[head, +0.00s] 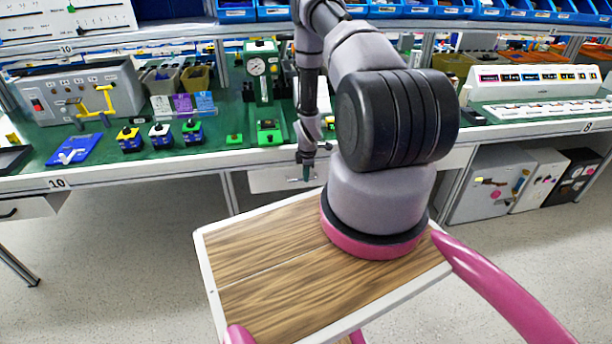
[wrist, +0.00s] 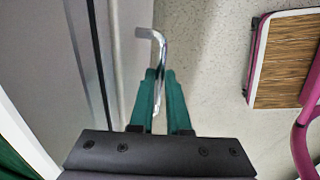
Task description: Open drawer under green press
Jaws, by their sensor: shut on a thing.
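The green press (head: 262,85) with a round gauge stands on the workbench in the head view. A pale drawer (head: 268,181) hangs under the bench top below it, and my arm covers part of its right side. My gripper (head: 306,175) points down in front of that drawer. In the wrist view, the green fingers of my gripper (wrist: 160,75) are shut on a silver bent handle (wrist: 157,42), which runs down between them. The grey drawer front (wrist: 127,55) lies just left of the handle. I cannot tell from these views how far the drawer stands out.
The workbench edge (head: 130,178) runs above the drawer. Small green, blue and yellow switch boxes (head: 161,136) stand on the bench to the left. Grey cabinets (head: 489,185) stand under the bench at right. Open floor (head: 120,270) lies in front of the bench.

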